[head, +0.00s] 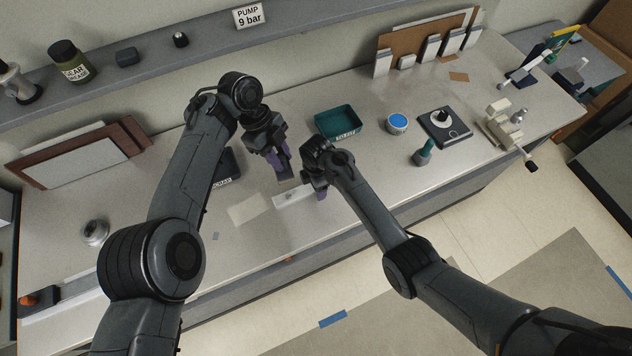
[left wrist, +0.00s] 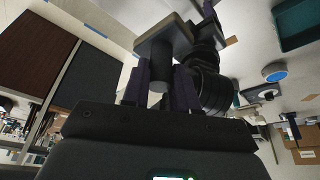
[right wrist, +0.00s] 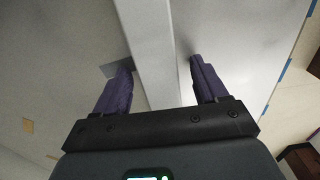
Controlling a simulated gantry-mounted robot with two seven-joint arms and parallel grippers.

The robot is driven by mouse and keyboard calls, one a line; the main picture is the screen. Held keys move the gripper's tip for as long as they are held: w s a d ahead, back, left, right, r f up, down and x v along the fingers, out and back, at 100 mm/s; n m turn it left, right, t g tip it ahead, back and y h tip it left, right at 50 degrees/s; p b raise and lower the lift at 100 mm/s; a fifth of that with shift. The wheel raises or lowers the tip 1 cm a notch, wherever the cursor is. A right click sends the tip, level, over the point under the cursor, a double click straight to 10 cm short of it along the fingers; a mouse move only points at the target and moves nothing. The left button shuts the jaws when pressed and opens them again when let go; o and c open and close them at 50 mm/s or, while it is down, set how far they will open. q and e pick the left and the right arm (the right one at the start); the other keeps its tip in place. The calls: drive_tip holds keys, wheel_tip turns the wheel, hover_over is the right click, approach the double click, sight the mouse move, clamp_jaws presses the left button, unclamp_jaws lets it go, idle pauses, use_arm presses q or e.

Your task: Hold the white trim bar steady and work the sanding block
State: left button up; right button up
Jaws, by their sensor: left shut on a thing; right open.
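The white trim bar (head: 292,194) lies near the front edge of the bench; in the right wrist view (right wrist: 150,45) it runs between the fingers. My right gripper (right wrist: 162,65) is open, one finger on each side of the bar, with a visible gap on the right. In the head view its wrist hides the bar's right part. My left gripper (head: 281,160) is shut on the sanding block (head: 287,176), above and behind the bar. In the left wrist view the jaws (left wrist: 163,75) grip its round handle, with its flat plate (left wrist: 165,38) beyond; contact with the bar cannot be told.
A teal tray (head: 338,122), a blue-topped round tin (head: 397,123) and a dark tamping stand (head: 445,126) are behind and right.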

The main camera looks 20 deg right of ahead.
drive_tip(key=shift+c, duration=0.4)
drive_tip(key=c, duration=1.2)
drive_tip(key=o, duration=0.5)
clamp_jaws()
drive_tip(key=shift+f, duration=0.1)
